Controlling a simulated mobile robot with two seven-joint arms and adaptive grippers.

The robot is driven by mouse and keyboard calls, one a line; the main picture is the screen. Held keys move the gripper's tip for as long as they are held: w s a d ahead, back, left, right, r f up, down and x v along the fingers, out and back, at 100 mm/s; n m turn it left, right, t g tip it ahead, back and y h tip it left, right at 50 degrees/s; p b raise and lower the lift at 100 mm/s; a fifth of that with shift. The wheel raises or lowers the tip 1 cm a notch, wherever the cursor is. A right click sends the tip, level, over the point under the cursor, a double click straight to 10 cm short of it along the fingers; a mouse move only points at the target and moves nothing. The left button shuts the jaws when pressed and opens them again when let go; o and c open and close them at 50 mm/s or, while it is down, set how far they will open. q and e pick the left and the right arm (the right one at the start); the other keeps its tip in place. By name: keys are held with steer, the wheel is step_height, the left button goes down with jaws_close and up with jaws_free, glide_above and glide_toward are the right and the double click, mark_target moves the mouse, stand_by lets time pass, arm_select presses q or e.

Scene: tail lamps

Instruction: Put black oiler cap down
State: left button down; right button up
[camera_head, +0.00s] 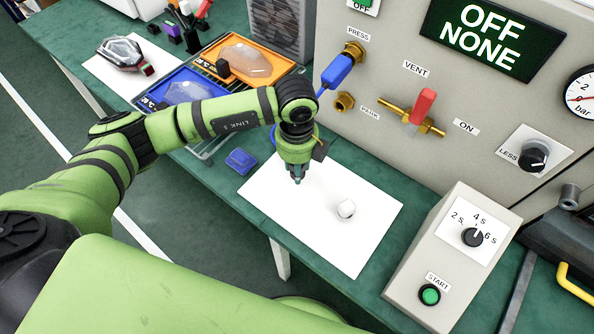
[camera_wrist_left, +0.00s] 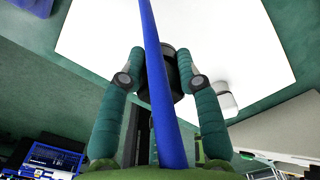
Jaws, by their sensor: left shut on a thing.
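My left gripper (camera_head: 296,179) points down over the left part of a white sheet (camera_head: 345,250) on the green bench. In the left wrist view its two fingers (camera_wrist_left: 160,80) are closed on a dark, rounded piece, the black oiler cap (camera_wrist_left: 184,72). A blue hose (camera_wrist_left: 154,60) crosses in front of the camera and hides part of the cap and fingers. In the head view the cap is hard to make out at the fingertips, and I cannot tell whether it touches the sheet. My right gripper is not in view.
A small white piece (camera_head: 346,209) lies on the sheet, right of the gripper. A blue piece (camera_head: 240,161) lies left of the sheet. Orange (camera_head: 285,72) and blue trays stand behind. The valve panel (camera_head: 385,60) and timer box (camera_head: 450,255) bound the right. Much of the sheet is clear.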

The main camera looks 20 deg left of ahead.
arm_select(q)
step_height(320, 180, down, 4)
steer(key=shift+a+r+p, duration=0.1)
steer(key=shift+p, duration=0.55)
steer(key=shift+f, duration=0.2)
steer(key=shift+f, duration=0.1)
steer(key=c, duration=1.3)
jaws_free()
steer(key=shift+f, duration=0.1)
steer(key=o, duration=0.4)
steer(key=shift+o, duration=0.2)
